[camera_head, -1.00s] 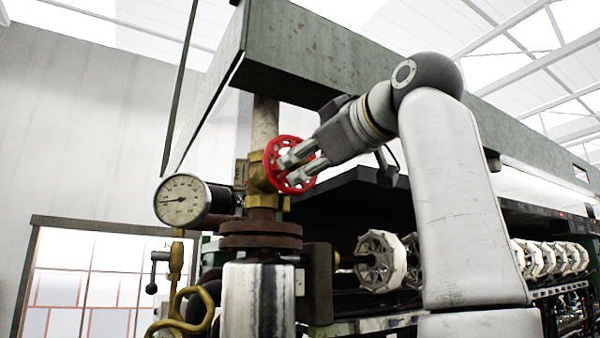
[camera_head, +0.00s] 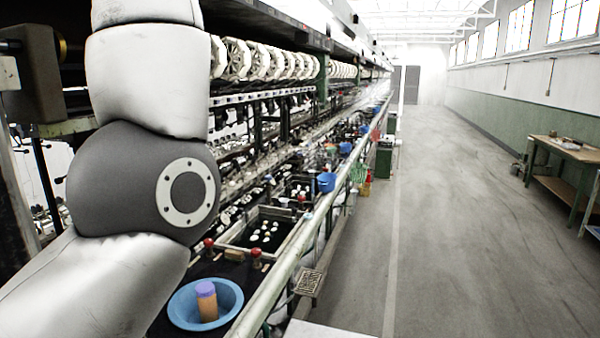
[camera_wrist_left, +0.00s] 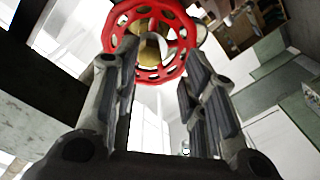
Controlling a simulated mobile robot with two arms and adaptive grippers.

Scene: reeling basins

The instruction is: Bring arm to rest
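In the left wrist view my left gripper (camera_wrist_left: 163,75) is open, with its two fingers apart and nothing between them. A red valve handwheel (camera_wrist_left: 178,62) with round holes and a brass centre is just ahead of the fingertips. The left fingertip overlaps the wheel's edge in the picture; I cannot tell if it touches. In the head view only my bent white and dark-grey arm shows at the left; its gripper is outside the picture. My right gripper is in no current view.
A long reeling machine with white reels (camera_head: 237,60) runs back along the left. A blue bowl (camera_head: 179,307) holding an orange-brown cylinder (camera_head: 207,301) sits close by my arm. The aisle floor (camera_head: 440,230) is clear, with a wooden workbench (camera_head: 568,148) at the right.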

